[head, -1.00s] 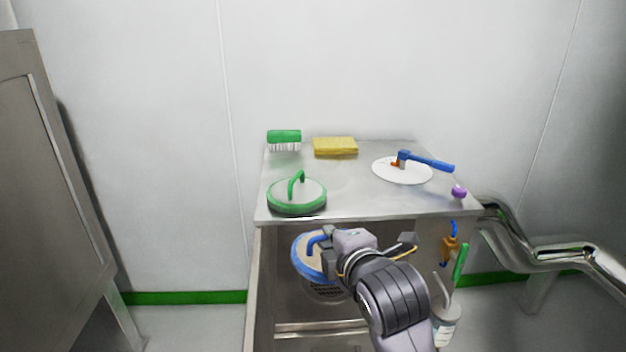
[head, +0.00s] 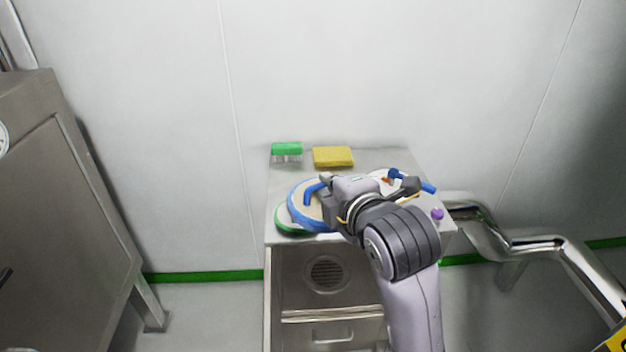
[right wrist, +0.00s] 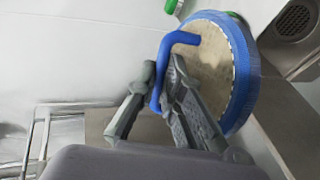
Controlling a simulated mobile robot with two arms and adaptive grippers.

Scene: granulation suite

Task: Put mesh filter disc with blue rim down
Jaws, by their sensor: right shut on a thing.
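The mesh filter disc with blue rim (head: 295,209) has a blue bent handle and a tan mesh face. In the head view it is in front of the green-rimmed disc (head: 287,229) and hides most of it. My right gripper (head: 325,190) is shut on the blue handle, and the disc hangs from it tilted. The disc (right wrist: 238,75) also fills the upper right of the right wrist view, with the gripper fingers (right wrist: 160,95) around its handle. I cannot tell whether the disc touches anything below. My left gripper is not in view.
On the steel cabinet top (head: 370,158) are a green brush (head: 286,150), a yellow sponge (head: 333,156), a partly hidden white disc with a blue-handled tool (head: 412,181) and a purple knob (head: 437,214). A steel pipe (head: 540,241) runs at right.

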